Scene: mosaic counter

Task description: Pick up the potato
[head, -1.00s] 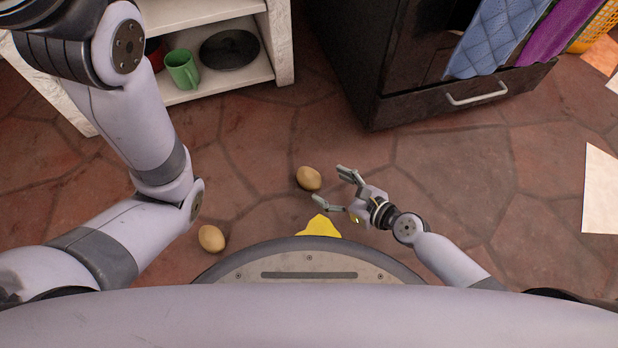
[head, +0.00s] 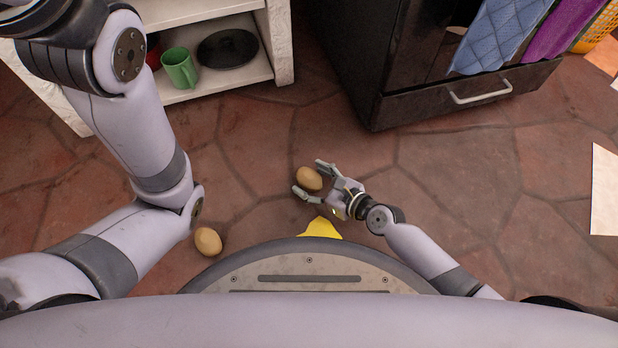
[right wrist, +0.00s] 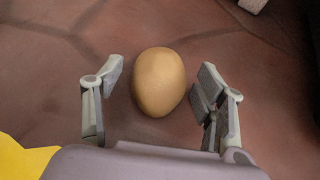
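A tan potato (head: 309,179) lies on the tiled floor in front of my base. My right gripper (head: 309,178) is open with its two fingers on either side of this potato. In the right wrist view the potato (right wrist: 160,81) sits between the spread fingers (right wrist: 158,92), with a gap on the left and the right finger very close to it. I cannot tell whether that finger touches. A second potato (head: 208,241) lies on the floor at the left, by my left arm. My left gripper is out of view.
A yellow piece (head: 322,228) lies at the front edge of my base, beside the right gripper. A white shelf (head: 281,42) with a green mug (head: 180,69) and a dark plate (head: 228,49) stands at the back left. A black cabinet (head: 420,108) stands behind.

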